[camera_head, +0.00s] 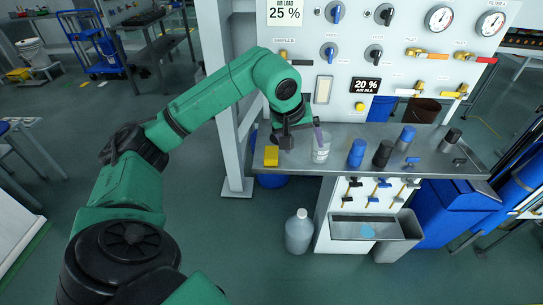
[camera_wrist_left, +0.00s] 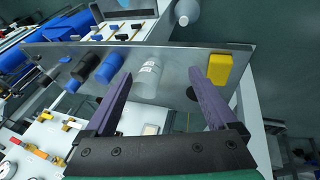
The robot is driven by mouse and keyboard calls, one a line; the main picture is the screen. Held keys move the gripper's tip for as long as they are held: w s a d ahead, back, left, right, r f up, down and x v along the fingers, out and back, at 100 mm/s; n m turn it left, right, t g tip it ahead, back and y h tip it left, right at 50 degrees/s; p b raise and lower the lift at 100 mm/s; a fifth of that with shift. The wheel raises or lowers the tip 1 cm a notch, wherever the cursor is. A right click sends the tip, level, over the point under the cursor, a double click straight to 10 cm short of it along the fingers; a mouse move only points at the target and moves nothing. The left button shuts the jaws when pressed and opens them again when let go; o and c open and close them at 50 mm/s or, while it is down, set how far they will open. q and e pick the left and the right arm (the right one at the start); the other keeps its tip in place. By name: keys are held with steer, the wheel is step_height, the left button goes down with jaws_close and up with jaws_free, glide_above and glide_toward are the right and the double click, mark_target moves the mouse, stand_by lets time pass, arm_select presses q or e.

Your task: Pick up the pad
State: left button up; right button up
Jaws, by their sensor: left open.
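The pad looks to be the yellow block (camera_head: 271,156) lying at the left end of the grey metal shelf (camera_head: 340,168). In the left wrist view the yellow pad (camera_wrist_left: 219,69) lies just right of the right fingertip. My left gripper (camera_head: 303,138) is over the shelf's left part, to the right of the pad. Its purple fingers are spread wide and hold nothing; the left wrist view shows them clearly (camera_wrist_left: 160,76). A clear bottle (camera_wrist_left: 148,78) appears between the fingers in that view; I cannot tell its exact distance from them. My right gripper is not in view.
The clear bottle (camera_head: 320,148), blue (camera_head: 357,152) and dark (camera_head: 382,153) cylinders stand along the shelf. Behind rises a panel (camera_head: 440,65) with knobs, gauges and valves. Below are a metal tray (camera_head: 362,222) and a floor jug (camera_head: 299,231). A white post (camera_head: 228,110) stands left.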

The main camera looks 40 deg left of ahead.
mark_target(271, 152)
arm_select(q)
steer(key=s+a+r+g+y, duration=0.1)
steer(key=s+a+r+y, duration=0.15)
steer(key=a, duration=0.65)
steer(key=shift+y, duration=0.35)
steer(key=p+x, duration=0.1)
steer(key=x, duration=1.4)
steer(key=shift+f+p, duration=0.15)
steer(key=shift+p, duration=0.2)
steer(key=shift+s+d, duration=0.1)
steer(key=c, duration=1.4)
steer(key=shift+r, duration=0.2)
step_height(271, 152, up, 20)
steer(key=shift+f, duration=0.1)
